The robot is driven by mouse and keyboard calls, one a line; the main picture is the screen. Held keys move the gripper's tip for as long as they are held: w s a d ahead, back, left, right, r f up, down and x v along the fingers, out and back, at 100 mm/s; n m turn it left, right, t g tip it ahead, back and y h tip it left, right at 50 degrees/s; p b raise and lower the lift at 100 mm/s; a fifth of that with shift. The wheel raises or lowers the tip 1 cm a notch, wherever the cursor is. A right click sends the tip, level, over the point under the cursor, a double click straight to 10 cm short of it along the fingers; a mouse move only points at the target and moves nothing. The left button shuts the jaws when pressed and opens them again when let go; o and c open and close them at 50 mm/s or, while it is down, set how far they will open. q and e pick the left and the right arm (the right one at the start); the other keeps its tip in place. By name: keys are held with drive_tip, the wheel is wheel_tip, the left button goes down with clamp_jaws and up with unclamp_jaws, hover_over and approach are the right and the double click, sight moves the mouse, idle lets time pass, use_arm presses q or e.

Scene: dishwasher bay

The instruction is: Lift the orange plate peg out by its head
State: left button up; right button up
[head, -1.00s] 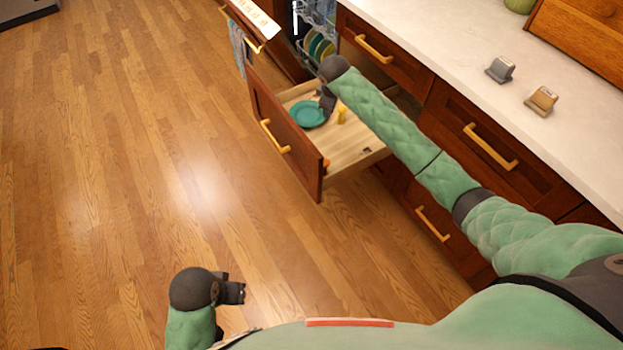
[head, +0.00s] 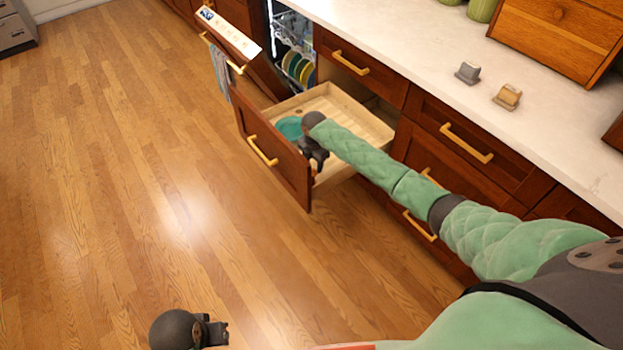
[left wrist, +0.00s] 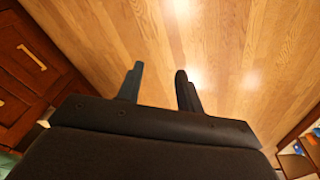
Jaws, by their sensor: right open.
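The open drawer (head: 352,117) has a pale wooden inside and a dark red-brown front. A teal plate (head: 287,127) lies in it near the front, partly covered by my right gripper. My right gripper (head: 317,166) is open, pointing down at the drawer's near front corner. I cannot make out the orange peg now; the gripper and wrist cover that corner. The yellow peg is also hidden. My left gripper (head: 219,333) is over the floor, far from the drawer; in the left wrist view (left wrist: 159,72) its fingers are apart with nothing between them.
The dishwasher behind the drawer is open, with several plates (head: 298,68) in its rack and a towel (head: 220,74) on its door. The counter (head: 420,45) holds a grey clip-like object (head: 467,72) and a tan one (head: 507,97). The floor at left is clear.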

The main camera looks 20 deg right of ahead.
wheel_tip(320, 180, down, 2)
drive_tip(key=shift+f, duration=0.2)
drive_tip(key=f, duration=0.1)
drive_tip(key=f+p, duration=0.1)
drive_tip(key=f, duration=0.2)
drive_tip(key=shift+a+p, duration=0.3)
drive_tip(key=shift+p, duration=0.05)
use_arm(q)
wheel_tip(320, 180, down, 8)
drive_tip(key=w, duration=0.2)
drive_tip(key=shift+d, duration=0.2)
use_arm(e)
drive_tip(key=shift+f, duration=0.45)
use_arm(q)
drive_tip(key=shift+r, duration=0.15)
use_arm(e)
drive_tip(key=c, duration=0.7)
use_arm(q)
drive_tip(key=shift+s, duration=0.1)
use_arm(e)
drive_tip(key=shift+c, duration=0.2)
drive_tip(key=shift+r, duration=0.15)
